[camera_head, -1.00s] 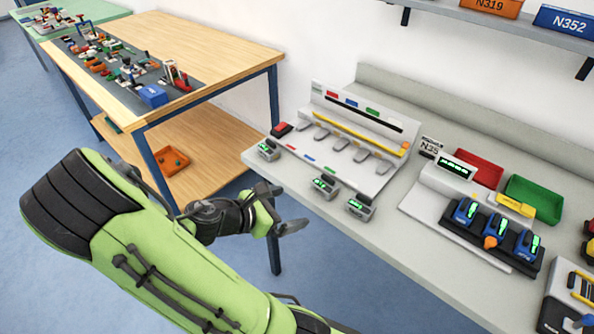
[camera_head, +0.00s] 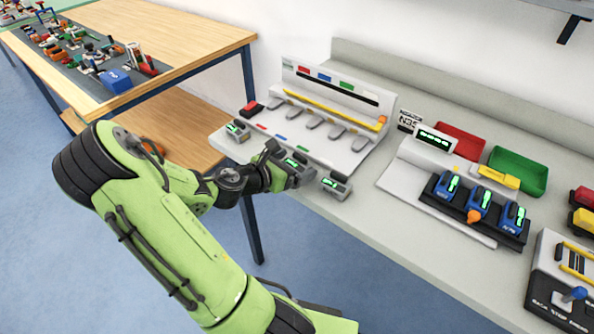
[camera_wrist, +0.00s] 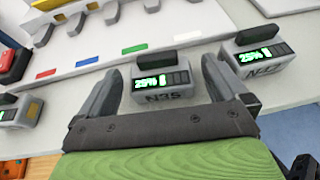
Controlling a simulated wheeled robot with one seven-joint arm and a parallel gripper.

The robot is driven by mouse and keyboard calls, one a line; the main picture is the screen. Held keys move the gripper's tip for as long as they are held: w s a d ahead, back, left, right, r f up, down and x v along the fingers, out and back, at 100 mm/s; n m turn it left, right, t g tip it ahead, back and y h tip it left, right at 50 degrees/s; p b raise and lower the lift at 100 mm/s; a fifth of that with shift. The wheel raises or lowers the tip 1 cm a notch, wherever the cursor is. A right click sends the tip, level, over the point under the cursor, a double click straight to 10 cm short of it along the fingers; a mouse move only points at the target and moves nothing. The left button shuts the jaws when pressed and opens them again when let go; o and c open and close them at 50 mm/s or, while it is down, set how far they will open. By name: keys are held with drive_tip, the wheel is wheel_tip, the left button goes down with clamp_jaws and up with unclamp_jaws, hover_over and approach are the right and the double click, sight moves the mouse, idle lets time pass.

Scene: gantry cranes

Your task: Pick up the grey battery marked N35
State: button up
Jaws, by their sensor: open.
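The grey battery marked N35 (camera_wrist: 165,97) stands near the front edge of the bench, with a dark handle on top and a green 25% display. In the wrist view my gripper (camera_wrist: 158,72) is open, with one finger on each side of this battery. Gaps show between the fingers and the battery. In the head view my gripper (camera_head: 280,164) is at the bench's front edge and partly covers the middle battery (camera_head: 298,172). Another grey battery (camera_head: 335,187) stands to its right, and one (camera_head: 237,131) to its left.
Behind the batteries is a white rack (camera_head: 320,133) with several slots. To the right are a charger with blue batteries (camera_head: 478,203), a red tray (camera_head: 462,141) and a green tray (camera_head: 520,172). A wooden table (camera_head: 180,35) stands at left.

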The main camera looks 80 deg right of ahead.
drive_tip(key=shift+x, duration=1)
